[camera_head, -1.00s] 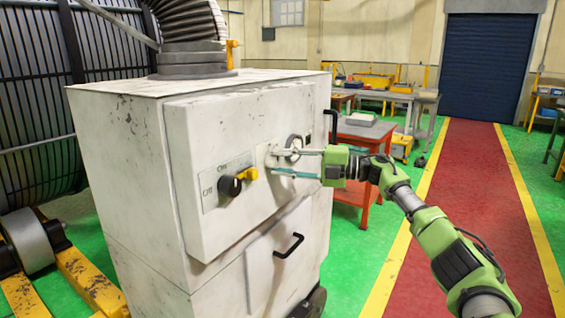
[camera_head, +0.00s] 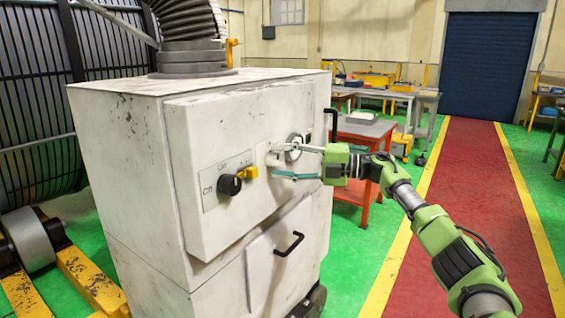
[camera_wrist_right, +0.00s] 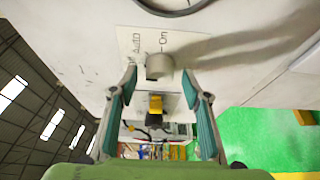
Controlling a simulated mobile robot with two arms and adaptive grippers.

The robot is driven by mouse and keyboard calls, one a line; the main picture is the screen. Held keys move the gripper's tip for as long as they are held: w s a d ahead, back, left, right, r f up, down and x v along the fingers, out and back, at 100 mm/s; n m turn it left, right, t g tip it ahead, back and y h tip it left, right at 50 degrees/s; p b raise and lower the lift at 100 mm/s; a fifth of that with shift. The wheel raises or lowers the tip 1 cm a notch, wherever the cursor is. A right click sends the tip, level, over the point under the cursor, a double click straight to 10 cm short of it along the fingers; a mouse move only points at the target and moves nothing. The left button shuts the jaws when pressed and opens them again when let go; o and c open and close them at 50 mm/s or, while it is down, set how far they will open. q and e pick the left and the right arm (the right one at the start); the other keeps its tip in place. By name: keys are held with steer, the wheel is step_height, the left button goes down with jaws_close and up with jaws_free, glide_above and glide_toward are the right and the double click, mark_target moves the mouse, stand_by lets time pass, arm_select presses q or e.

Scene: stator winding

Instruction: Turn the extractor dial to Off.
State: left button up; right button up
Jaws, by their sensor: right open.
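The extractor dial is a black knob (camera_head: 229,185) with a yellow part at its right, on the labelled plate of the white cabinet (camera_head: 150,150). An Off label shows at its left. My right gripper (camera_head: 271,162) comes in from the right, its fingers spread, to the right of the dial and in front of a round gauge (camera_head: 293,147). In the right wrist view the open fingers (camera_wrist_right: 160,72) have a round grey knob (camera_wrist_right: 160,65) between their tips, beside Auto and On labels. I cannot tell whether they touch it. My left gripper is out of view.
A black handle (camera_head: 289,245) is on the cabinet's lower door. A red table (camera_head: 366,128) stands behind my right arm. A yellow-and-black piece (camera_wrist_right: 155,104) shows below the knob in the right wrist view. The red aisle (camera_head: 480,200) at the right is clear.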

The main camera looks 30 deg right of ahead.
steer(key=v, duration=1.2)
steer(key=shift+w, duration=0.1)
